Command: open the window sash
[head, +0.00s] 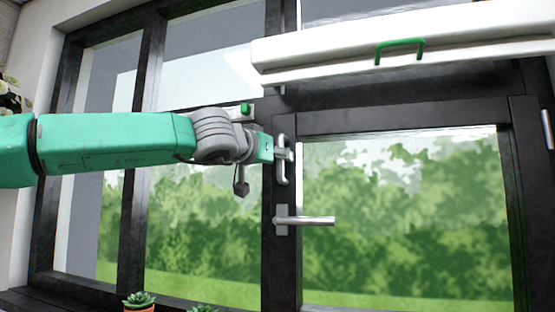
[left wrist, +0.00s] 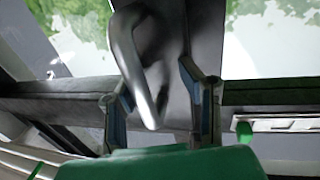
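The window sash (head: 400,116) is a dark frame around a pane, on the right in the head view, and looks shut. A silver lever (head: 318,221) sticks out to the right from its left stile. Above the lever, a silver upright pull (head: 282,176) stands at that stile, partly covered by my left gripper (head: 282,153). In the left wrist view, my left gripper (left wrist: 160,95) has its fingers spread, with a curved silver handle (left wrist: 125,45) between them. A gap shows beside the right finger; contact on the left side is unclear. My right gripper is out of view.
A long white bar with a green handle (head: 400,47) crosses in front of the window's top right. Potted succulents (head: 139,301) stand at the bottom left. Dark mullions (head: 135,220) divide the panes behind my left arm. The area before the right pane is clear.

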